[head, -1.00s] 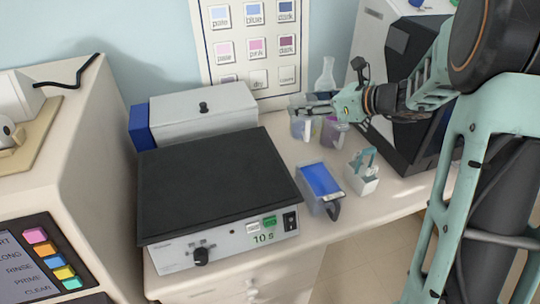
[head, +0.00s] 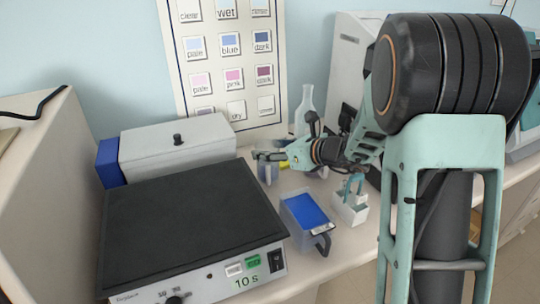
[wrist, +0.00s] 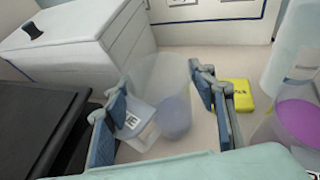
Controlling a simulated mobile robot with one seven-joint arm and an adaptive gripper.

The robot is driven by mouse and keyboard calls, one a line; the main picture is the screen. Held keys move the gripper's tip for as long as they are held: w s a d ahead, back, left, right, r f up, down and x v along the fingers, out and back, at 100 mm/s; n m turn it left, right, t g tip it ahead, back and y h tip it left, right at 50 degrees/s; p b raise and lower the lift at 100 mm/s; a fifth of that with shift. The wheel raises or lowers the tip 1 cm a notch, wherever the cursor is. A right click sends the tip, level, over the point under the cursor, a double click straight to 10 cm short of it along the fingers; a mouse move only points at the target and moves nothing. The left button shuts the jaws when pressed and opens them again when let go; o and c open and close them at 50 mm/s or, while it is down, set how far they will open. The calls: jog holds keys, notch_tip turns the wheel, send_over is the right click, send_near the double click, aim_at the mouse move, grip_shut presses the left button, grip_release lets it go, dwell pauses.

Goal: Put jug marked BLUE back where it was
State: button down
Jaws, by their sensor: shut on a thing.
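My gripper (head: 268,157) is shut on a translucent jug (head: 268,173) beside the far right corner of the hot plate. In the wrist view the clear jug (wrist: 155,82) sits between the two fingers, with a pale bluish-violet content low in it. Its white label (wrist: 132,120) is partly hidden by the left finger; only an end letter like "E" shows, so I cannot read the full word. I cannot tell whether its base touches the bench.
A black-topped hot plate (head: 185,225) and a grey lidded box (head: 178,150) stand left. A white rack (head: 350,208) with a teal handle stands right of the trough. A yellow block (wrist: 234,95) and a jug with purple content (wrist: 296,122) are close on the gripper's right.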

jog(key=shift+f, duration=0.55)
jog(key=shift+f, duration=0.1)
jog(key=shift+f+b, duration=0.15)
jog(key=shift+b, duration=0.15)
jog(key=c, duration=0.9)
grip_release()
jog(key=shift+o, duration=0.2)
jog(key=shift+r, duration=0.2)
jog(key=shift+d+r+p, duration=0.1)
jog(key=shift+r+p, duration=0.05)
jog(key=shift+p, duration=0.25)
jog(key=v, duration=1.1)
jog(key=shift+s+d, duration=0.25)
jog(key=shift+s, duration=0.1)
